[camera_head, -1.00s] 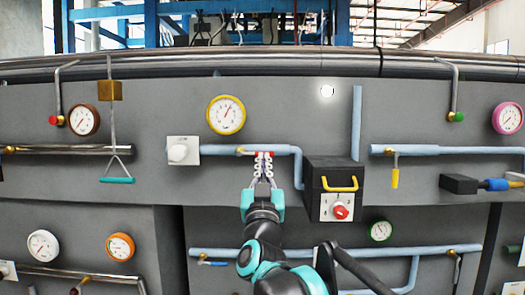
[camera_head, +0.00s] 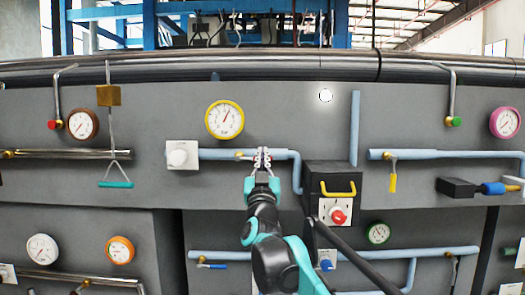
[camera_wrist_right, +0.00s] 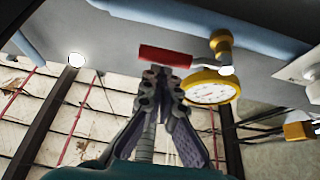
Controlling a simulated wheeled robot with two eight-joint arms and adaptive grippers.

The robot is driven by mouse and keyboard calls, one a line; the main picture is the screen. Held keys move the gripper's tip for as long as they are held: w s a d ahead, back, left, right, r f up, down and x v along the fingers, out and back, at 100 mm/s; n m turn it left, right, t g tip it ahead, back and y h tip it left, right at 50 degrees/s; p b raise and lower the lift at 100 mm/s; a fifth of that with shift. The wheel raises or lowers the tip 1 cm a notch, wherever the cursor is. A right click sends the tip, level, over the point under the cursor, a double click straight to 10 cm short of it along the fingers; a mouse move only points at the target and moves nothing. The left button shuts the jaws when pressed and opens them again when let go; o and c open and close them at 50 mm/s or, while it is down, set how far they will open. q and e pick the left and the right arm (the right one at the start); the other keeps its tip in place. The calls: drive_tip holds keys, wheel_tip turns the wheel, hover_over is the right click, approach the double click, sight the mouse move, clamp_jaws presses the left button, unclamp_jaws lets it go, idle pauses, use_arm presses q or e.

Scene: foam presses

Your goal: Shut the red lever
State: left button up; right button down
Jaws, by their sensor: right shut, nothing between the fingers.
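The red lever (camera_wrist_right: 165,56) shows in the right wrist view as a red handle just beyond my fingertips. A metal stem joins it to a brass valve (camera_wrist_right: 221,42) on a light blue pipe. The handle lies roughly along the pipe. In the head view the brass valve (camera_head: 240,154) sits below the yellow gauge, and my gripper hides most or all of the handle. My right gripper (camera_head: 263,151) is shut and empty, tips up at the handle; in the wrist view its fingers (camera_wrist_right: 161,72) meet right by it. I cannot tell whether they touch it. My left gripper is out of view.
The yellow gauge (camera_head: 225,119) is above the valve. A black box (camera_head: 315,177) with a yellow handle and red knob stands close right of my gripper. A white plate with a round knob (camera_head: 181,155) is at left. The grey panel above the pipe is clear near the gripper.

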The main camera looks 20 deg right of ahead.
drive_tip(key=shift+w+f, duration=0.1)
drive_tip(key=shift+f, duration=0.05)
drive_tip(key=shift+f+m+g+h, duration=0.35)
drive_tip(key=shift+m+h, duration=0.45)
drive_tip(key=shift+m, duration=0.3)
drive_tip(key=a+f+m+g+h+p, duration=0.2)
drive_tip(key=a+f+m+g+p, duration=0.1)
drive_tip(key=m, duration=0.7)
drive_tip(key=w+a+f+m+g+h+p, duration=0.1)
drive_tip(key=a+f+m+g+h+p, duration=0.2)
drive_tip(key=m+g, duration=0.3)
drive_tip(key=f+m, duration=0.1)
drive_tip(key=m, duration=0.4)
drive_tip(key=shift+w+f, duration=0.25)
drive_tip(key=shift+w, duration=0.05)
drive_tip(key=shift+a+g, duration=0.15)
drive_tip(key=shift+g, duration=0.1)
